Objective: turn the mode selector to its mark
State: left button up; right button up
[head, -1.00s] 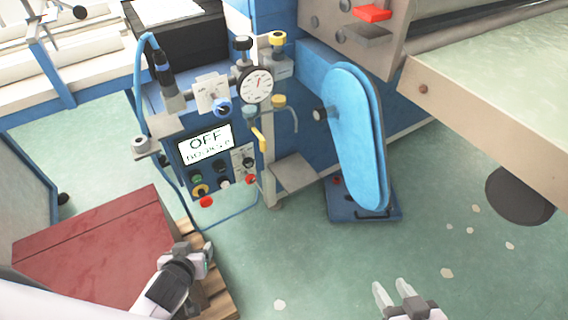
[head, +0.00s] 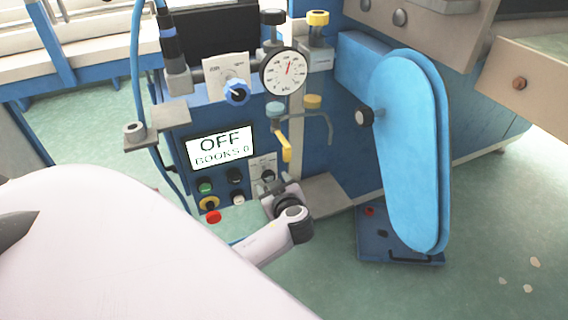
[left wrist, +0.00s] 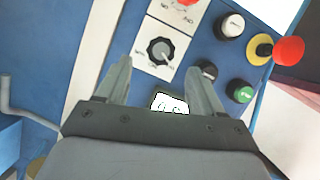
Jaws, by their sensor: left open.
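The control panel (head: 215,175) has a lit display (head: 221,147) reading OFF. A black pointer knob (left wrist: 160,51) sits on a white labelled plate (left wrist: 178,27) in the left wrist view; it seems to be the mode selector. The knob also shows in the head view (head: 267,175), just above my left gripper (head: 274,191). In the left wrist view my left gripper (left wrist: 160,67) is open, its fingertips either side of the line to the knob, apparently not touching it. The lettering and mark are too small to read. My right gripper is out of view.
Close by are a second black knob (left wrist: 207,70), a white button (left wrist: 230,26), a green button (left wrist: 240,91) and a red mushroom button (left wrist: 289,50). A yellow lever (head: 283,147) hangs just above my left gripper.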

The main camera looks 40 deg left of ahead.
aim_at(269, 177)
pick_arm(q)
jog(key=shift+b+x, duration=0.85)
jog(key=shift+x, duration=2.65)
jog(key=shift+r, duration=0.1)
jog(key=c, duration=1)
